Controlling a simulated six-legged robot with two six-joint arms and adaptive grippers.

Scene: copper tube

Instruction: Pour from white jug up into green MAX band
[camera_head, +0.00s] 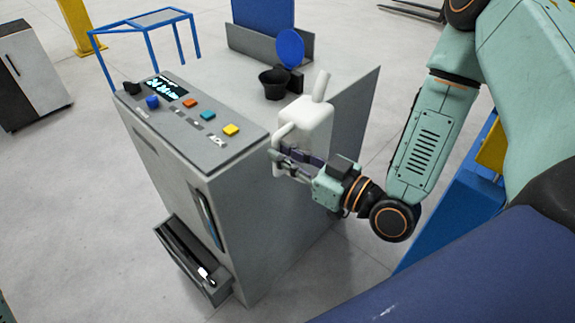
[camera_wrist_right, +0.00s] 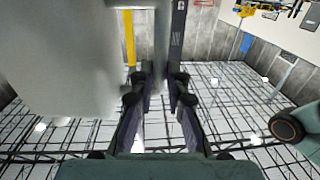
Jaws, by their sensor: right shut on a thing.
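The white jug (camera_head: 308,118) is held in the air at the right side of the grey machine (camera_head: 262,195), its spout pointing up. My right gripper (camera_head: 284,160) is shut on the jug's handle, on the jug's near left side. In the right wrist view, the jug's pale body (camera_wrist_right: 60,60) fills the left, and the handle runs between the two fingers (camera_wrist_right: 160,85). A black funnel-like filler opening (camera_head: 273,82) stands on the machine top behind the jug, with a blue round lid (camera_head: 290,47) raised beside it. I cannot make out a green MAX band. My left gripper is not in view.
The machine's control panel (camera_head: 190,115) has a lit display and coloured buttons. A blue frame (camera_head: 150,28) stands at its back left. An open tray (camera_head: 190,262) juts from the lower front. A cabinet (camera_head: 30,70) stands far left; open floor lies between.

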